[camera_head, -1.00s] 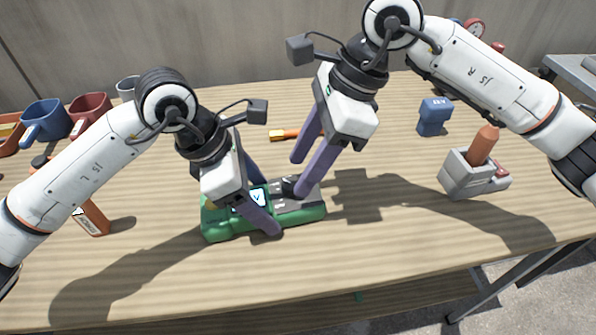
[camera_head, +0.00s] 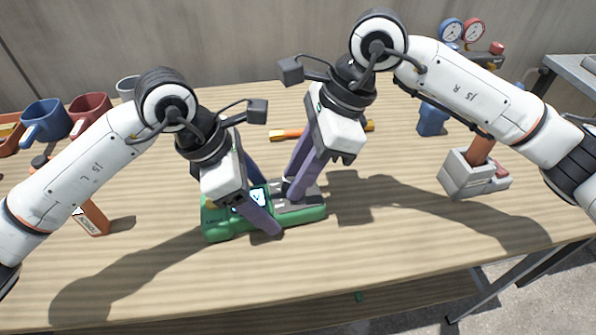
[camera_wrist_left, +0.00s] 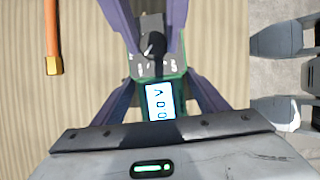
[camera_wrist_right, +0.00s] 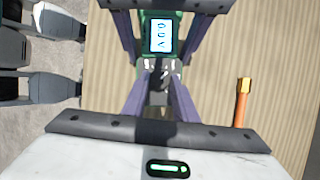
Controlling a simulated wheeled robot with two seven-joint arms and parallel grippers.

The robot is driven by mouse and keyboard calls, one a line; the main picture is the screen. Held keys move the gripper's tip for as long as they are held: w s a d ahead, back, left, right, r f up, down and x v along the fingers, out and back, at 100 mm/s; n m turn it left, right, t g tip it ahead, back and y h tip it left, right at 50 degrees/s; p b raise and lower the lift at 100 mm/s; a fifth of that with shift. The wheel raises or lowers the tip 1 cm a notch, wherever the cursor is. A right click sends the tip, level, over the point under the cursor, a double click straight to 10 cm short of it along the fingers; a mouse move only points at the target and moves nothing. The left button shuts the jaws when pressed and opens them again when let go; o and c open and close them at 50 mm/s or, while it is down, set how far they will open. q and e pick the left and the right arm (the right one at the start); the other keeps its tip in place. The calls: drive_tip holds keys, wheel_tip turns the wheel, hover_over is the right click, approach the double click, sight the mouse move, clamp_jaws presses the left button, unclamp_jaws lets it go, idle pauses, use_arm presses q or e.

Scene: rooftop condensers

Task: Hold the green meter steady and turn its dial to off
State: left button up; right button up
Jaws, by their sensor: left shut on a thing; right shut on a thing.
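The green meter (camera_head: 222,230) lies flat on the table, with a grey upper panel and a lit display (camera_wrist_left: 160,100). My left gripper (camera_head: 262,205) is shut across the meter body, one finger on each long side, by the display. The dark dial (camera_wrist_left: 154,44) stands on the grey panel; it also shows between the fingers in the right wrist view (camera_wrist_right: 160,78). My right gripper (camera_head: 293,193) points down from above and is shut on the dial. In the head view its fingers largely hide the dial, and I cannot read its setting.
An orange rod-like tool (camera_head: 288,134) lies behind the meter. A blue device (camera_head: 432,120) and a grey holder (camera_head: 465,180) stand to the right, with gauges (camera_head: 473,31) behind. Mugs (camera_head: 45,120) and an orange-handled tool (camera_head: 95,218) are at left. The table front is clear.

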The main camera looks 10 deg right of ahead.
drive_tip(key=shift+n, duration=0.3)
drive_tip(key=n, duration=0.1)
drive_tip(key=n+g, duration=0.1)
drive_tip(key=shift+w+n, duration=0.2)
drive_tip(key=shift+n, duration=0.2)
drive_tip(key=n+g, duration=0.1)
drive_tip(key=n, duration=0.1)
drive_tip(key=n+g+h, duration=0.1)
drive_tip(key=n, duration=0.1)
drive_tip(key=shift+w+a+r, duration=0.1)
drive_tip(key=shift+w+a, duration=0.05)
drive_tip(key=shift+w, duration=0.05)
drive_tip(key=n, duration=0.2)
drive_tip(key=n+g+h, duration=0.1)
drive_tip(key=n, duration=0.1)
drive_tip(key=shift+w+a+n, duration=0.15)
drive_tip(key=shift+n, duration=0.25)
drive_tip(key=shift+a+n+h, duration=0.1)
drive_tip(key=shift+n+h, duration=0.5)
drive_tip(key=shift+n, duration=0.9)
drive_tip(key=o, duration=1.1)
